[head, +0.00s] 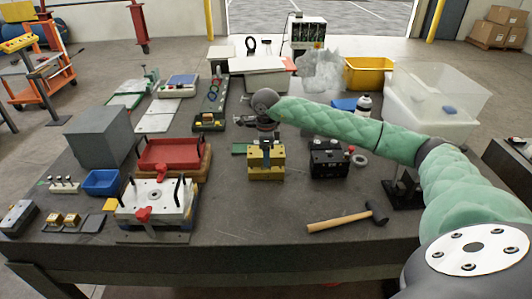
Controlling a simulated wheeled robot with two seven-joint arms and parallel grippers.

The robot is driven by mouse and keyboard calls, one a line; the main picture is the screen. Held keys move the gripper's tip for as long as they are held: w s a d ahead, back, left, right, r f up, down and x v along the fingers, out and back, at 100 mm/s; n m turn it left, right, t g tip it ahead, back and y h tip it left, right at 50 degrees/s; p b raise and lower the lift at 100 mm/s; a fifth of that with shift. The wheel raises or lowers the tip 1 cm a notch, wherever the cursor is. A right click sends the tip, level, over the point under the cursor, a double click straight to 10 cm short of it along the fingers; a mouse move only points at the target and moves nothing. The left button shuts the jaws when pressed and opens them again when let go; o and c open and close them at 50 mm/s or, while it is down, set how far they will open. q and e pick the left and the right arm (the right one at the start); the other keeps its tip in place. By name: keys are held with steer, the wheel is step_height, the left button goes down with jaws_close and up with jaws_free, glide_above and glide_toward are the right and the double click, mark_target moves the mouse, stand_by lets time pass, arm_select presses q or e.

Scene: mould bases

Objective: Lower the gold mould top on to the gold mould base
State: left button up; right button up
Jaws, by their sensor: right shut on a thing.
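The gold mould (265,172) stands upright near the middle of the grey table. Its gold top (259,157) is at the upper part, lined up over the base. At this size I cannot tell whether the top touches the base or a thin gap is left. My right gripper (267,138) points down directly above the gold mould and is shut on the gold mould top. The gripper and wrist hide the back of the top. My left gripper is not in view.
A black mould (328,160) stands close to the right, with a grey ring (360,160) beside it. A hammer (347,219) lies in front right. A white clamped fixture (155,205) and red tray (169,155) stand left. The table directly in front of the gold mould is clear.

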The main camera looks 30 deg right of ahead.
steer(key=shift+f+b, duration=0.85)
stand_by(0.6)
steer(key=o, duration=1.7)
